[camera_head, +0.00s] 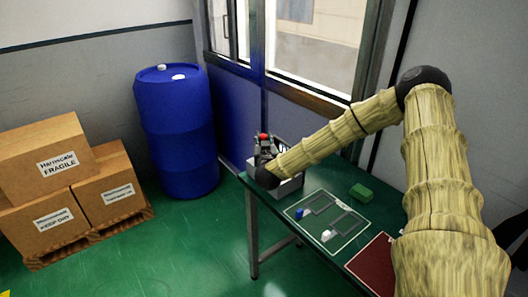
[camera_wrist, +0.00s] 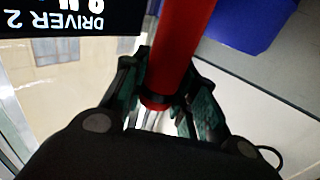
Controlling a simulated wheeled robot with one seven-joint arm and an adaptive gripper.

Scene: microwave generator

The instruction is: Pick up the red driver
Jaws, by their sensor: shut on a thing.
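The red driver (camera_wrist: 180,45) is a red cylinder standing out between the fingers in the wrist view. In the head view only its small red end (camera_head: 263,136) shows at the top of my gripper. My gripper (camera_wrist: 160,98) is shut on the red driver. In the head view my gripper (camera_head: 265,148) is at the far left end of the green table, over or in front of a grey box-like thing (camera_head: 290,186). I cannot tell whether the driver still touches anything below.
A dark label reading "DRIVER 2" (camera_wrist: 70,18) is close by in the wrist view. A blue barrel (camera_head: 178,130) and boxes (camera_head: 60,180) stand left.

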